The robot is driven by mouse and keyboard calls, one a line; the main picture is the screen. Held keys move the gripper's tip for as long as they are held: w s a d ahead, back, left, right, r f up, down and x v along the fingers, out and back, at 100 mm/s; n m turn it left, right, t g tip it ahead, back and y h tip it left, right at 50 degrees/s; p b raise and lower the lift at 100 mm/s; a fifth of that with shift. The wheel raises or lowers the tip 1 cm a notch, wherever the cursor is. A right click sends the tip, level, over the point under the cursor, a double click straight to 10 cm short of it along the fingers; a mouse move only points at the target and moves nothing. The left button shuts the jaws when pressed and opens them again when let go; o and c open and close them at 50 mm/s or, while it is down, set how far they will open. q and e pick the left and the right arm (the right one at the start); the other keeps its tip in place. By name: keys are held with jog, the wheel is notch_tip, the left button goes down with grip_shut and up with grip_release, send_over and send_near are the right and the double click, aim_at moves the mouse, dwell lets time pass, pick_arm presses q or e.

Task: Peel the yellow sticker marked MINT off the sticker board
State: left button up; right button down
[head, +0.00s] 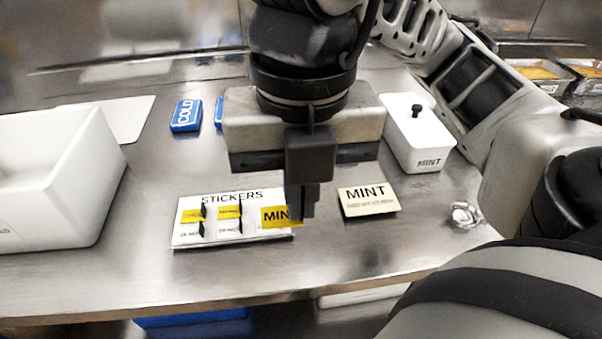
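The white sticker board (262,234), headed STICKERS, lies on the steel table. The yellow MINT sticker (272,216) shows at the board's right end, looking larger than the other stickers and reaching past the board's right edge. It seems raised off the board. My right gripper (301,207) points down from above, its fingers close together at the sticker's right end, covering its last letter. It looks shut on that end; the exact grip is hidden. My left gripper is out of view.
Two other yellow stickers (192,215) with black tabs stay on the board's left.

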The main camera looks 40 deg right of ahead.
jog(key=shift+r+p, duration=1.3)
jog(key=shift+r, duration=0.55)
